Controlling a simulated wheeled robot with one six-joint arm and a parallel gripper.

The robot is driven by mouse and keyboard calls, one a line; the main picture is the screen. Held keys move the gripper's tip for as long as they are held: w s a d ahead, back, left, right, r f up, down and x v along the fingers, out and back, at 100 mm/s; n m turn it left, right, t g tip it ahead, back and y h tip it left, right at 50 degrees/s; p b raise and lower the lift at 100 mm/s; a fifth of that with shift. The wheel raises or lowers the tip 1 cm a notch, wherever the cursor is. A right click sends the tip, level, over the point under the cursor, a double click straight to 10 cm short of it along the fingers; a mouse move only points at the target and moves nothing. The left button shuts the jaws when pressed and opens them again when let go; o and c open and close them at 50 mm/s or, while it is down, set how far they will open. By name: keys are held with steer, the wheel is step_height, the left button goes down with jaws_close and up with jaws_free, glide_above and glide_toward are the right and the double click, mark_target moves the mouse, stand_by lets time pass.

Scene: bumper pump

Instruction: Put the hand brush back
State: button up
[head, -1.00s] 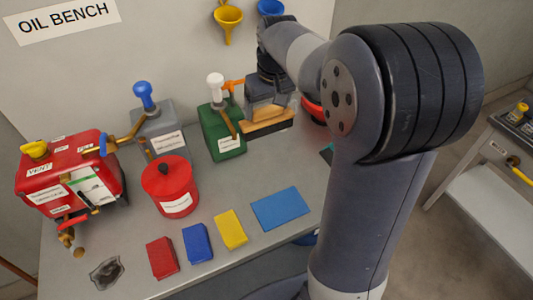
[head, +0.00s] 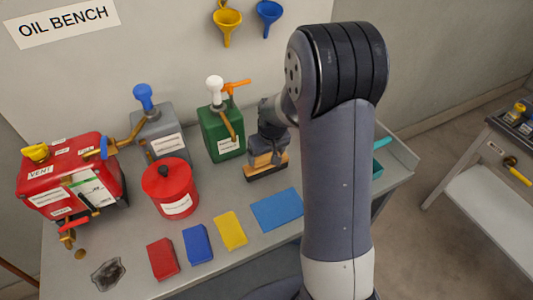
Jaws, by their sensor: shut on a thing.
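The hand brush (head: 266,171) has a light wooden body with a dark bristle strip beneath. My gripper (head: 268,155) is shut on it from above. The brush is over the bench right of the green pump can, behind the blue mat (head: 277,209). I cannot tell whether its bristles touch the bench. A teal tray-like thing (head: 377,167) shows on the bench at the right, mostly hidden behind my arm.
A green can (head: 222,141), a grey can (head: 165,140), a red tank (head: 72,178) and a red lidded bin (head: 167,190) stand on the bench (head: 120,235). Red, blue and yellow cloths lie at the front. Funnels (head: 228,22) hang on the wall.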

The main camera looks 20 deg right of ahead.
steer(key=shift+f, duration=0.2)
steer(key=o, duration=1.8)
steer(key=shift+r, duration=0.1)
steer(key=shift+r, duration=0.45)
steer(key=v, duration=1.1)
steer(key=shift+s+r+b, duration=0.1)
steer(key=shift+r+b, duration=0.05)
steer(key=shift+b, duration=0.2)
